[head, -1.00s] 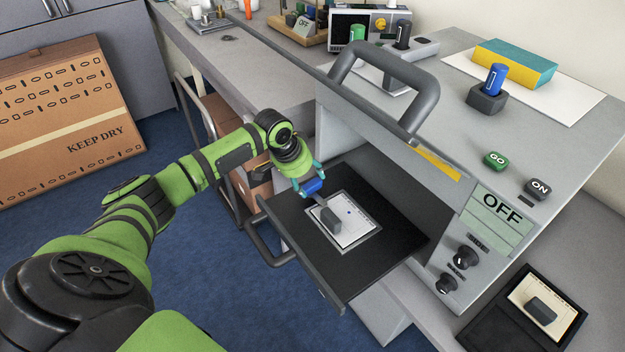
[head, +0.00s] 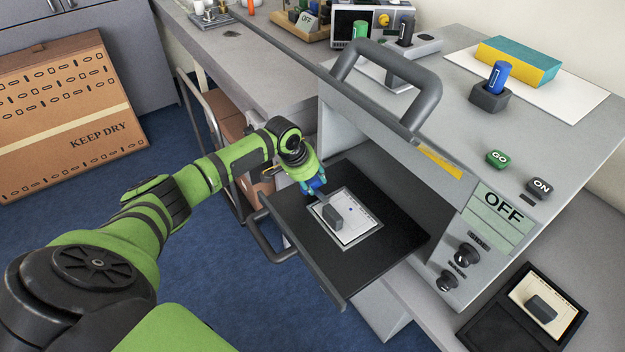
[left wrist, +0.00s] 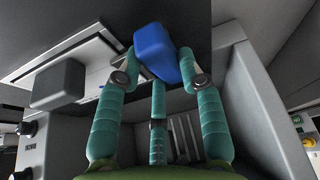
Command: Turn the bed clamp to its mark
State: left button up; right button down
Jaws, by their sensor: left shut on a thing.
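The bed clamp's blue handle (head: 318,184) stands at the left corner of the black pulled-out tray. A thin grey piece runs from near it toward the white plate (head: 358,230). My left gripper (head: 312,187) is shut on the blue handle. In the left wrist view the teal fingers (left wrist: 160,78) close around the blue block (left wrist: 154,50). A grey block (head: 333,217) sits on the plate; it also shows in the left wrist view (left wrist: 58,84). A small blue dot (head: 351,209) is on the plate. I cannot make out the clamp's mark. My right gripper is not in view.
The black tray (head: 385,243) sticks out of the grey machine, with a handle (head: 265,235) in front. A large grey handle (head: 385,75) rises above it. An OFF panel (head: 497,215) and knobs are at the right. A cardboard box (head: 60,100) stands on the left.

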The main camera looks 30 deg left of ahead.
pick_arm(q)
jog(key=shift+n+p, duration=0.3)
jog(key=shift+p, duration=0.1)
jog(key=n+p, duration=0.1)
jog(key=p, duration=0.1)
jog(key=n+y+p, duration=0.1)
jog(key=n+p, duration=0.1)
jog(key=n+y+p, duration=0.1)
jog(key=n+p, duration=0.1)
jog(key=shift+w+d+r+p, duration=0.1)
jog(key=shift+d+r+p, duration=0.05)
jog(key=shift+d+p, duration=0.2)
jog(key=n+y+p, duration=0.1)
jog(key=n, duration=0.2)
jog(key=shift+w, duration=0.1)
jog(key=shift+n+g+y+p, duration=0.4)
jog(key=shift+n+p, duration=0.05)
jog(key=shift+n, duration=0.45)
jog(key=shift+w+f+n, duration=0.15)
jog(key=shift+f+n, duration=0.1)
jog(key=shift+n, duration=0.65)
jog(key=n+g+y+b, duration=0.1)
jog(key=n, duration=0.2)
jog(key=shift+w+a, duration=0.1)
jog(key=shift+n+g+b, duration=0.4)
jog(key=shift+n+b, duration=0.05)
jog(key=shift+n, duration=0.35)
jog(key=shift+a, duration=0.1)
